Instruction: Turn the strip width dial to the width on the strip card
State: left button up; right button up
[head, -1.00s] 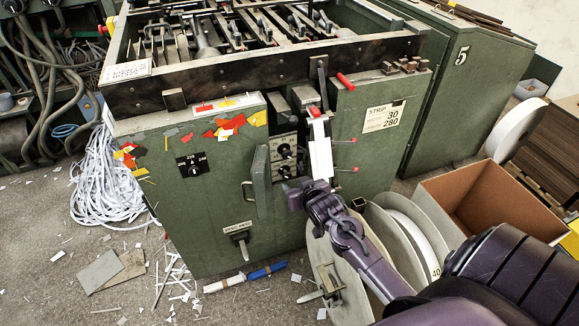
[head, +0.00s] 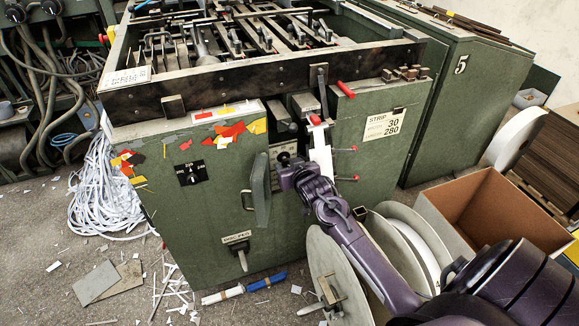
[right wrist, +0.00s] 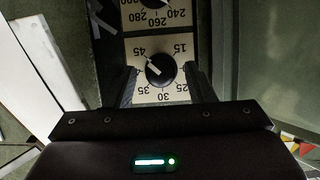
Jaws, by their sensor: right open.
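The strip card (head: 384,124) on the green machine's front reads 30 and 280. My right gripper (head: 289,174) is at the dial panel in the head view and covers most of it. In the right wrist view the strip width dial (right wrist: 160,70), a black knob on a pale plate numbered 15 to 45, appears upside down. Its white mark points up-left, towards the 45 side. The open fingers of my right gripper (right wrist: 161,78) stand on either side of the knob. I cannot tell whether they touch it. My left gripper is out of view.
A second dial (right wrist: 158,12) with numbers around 240 to 300 lies beyond the width dial. A white strip (head: 320,150) hangs close by. Reels (head: 340,275) and a cardboard box (head: 490,215) stand at right.

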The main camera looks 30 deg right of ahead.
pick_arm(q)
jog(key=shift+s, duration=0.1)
pick_arm(e)
jog(key=shift+c, duration=0.4)
jog(key=c, duration=0.9)
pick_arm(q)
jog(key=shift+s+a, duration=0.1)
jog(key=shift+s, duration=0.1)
